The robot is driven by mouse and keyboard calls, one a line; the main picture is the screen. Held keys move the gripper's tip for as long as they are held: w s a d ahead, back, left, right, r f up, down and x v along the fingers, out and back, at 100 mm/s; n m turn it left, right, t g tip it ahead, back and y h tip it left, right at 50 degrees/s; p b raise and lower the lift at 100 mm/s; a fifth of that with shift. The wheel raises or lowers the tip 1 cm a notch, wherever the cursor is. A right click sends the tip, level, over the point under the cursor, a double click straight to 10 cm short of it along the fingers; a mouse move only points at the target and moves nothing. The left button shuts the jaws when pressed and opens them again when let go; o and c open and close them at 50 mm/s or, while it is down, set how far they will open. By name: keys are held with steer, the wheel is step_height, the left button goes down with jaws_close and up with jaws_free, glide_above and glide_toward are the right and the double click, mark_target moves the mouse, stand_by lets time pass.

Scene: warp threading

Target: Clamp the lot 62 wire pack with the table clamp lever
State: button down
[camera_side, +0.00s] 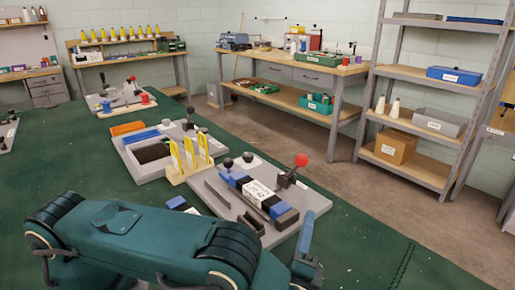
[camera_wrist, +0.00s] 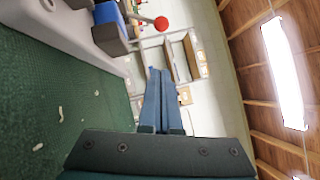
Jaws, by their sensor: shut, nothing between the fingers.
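A long wire pack (camera_side: 258,192) in blue, black and grey with a white label lies on a grey fixture plate (camera_side: 318,203); I cannot read its lot number surely. The clamp lever's red ball (camera_side: 301,160) stands raised above the far end of the plate, on a dark slanted arm. In the wrist view the red ball (camera_wrist: 161,23) is at the top, beside a blue block (camera_wrist: 105,12). My gripper (camera_side: 308,222) is beside the plate's near right corner, apart from the lever. Its fingers (camera_wrist: 155,70) are shut together and empty.
Yellow upright pieces (camera_side: 188,153) on a wooden stand are left of the plate, with a grey open box (camera_side: 150,158) behind. Dark knobs stick up from the fixtures. The green table (camera_side: 365,235) is clear at the right. Shelves and a bench stand beyond.

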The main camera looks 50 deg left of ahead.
mark_target(302, 160)
steer(key=x, duration=0.9)
steer(key=shift+a, duration=0.15)
steer(key=a, duration=0.1)
steer(key=w+a+r, duration=0.1)
steer(key=a, duration=0.1)
steer(key=shift+w, duration=0.1)
steer(key=shift+w+a+r, duration=0.1)
steer(key=shift+a+r, duration=0.15)
steer(key=shift+a, duration=0.25)
steer(key=shift+a+r+n, duration=0.15)
steer(key=shift+r+n, duration=0.1)
steer(key=shift+n, duration=0.05)
steer(key=shift+a+r+g, duration=0.1)
steer(key=shift+r+g, duration=0.05)
steer(key=shift+g, duration=0.15)
steer(key=shift+a+r+n+g, duration=0.5)
steer(key=shift+a+r+n, duration=0.15)
steer(key=shift+n, duration=0.35)
steer(key=a+r+n+g+h, duration=0.2)
steer(key=a+n+g+h, duration=0.1)
steer(key=a+n, duration=0.3)
steer(key=shift+a+n+h, duration=0.4)
steer(key=shift+a+h, duration=0.5)
steer(key=shift+a, duration=0.45)
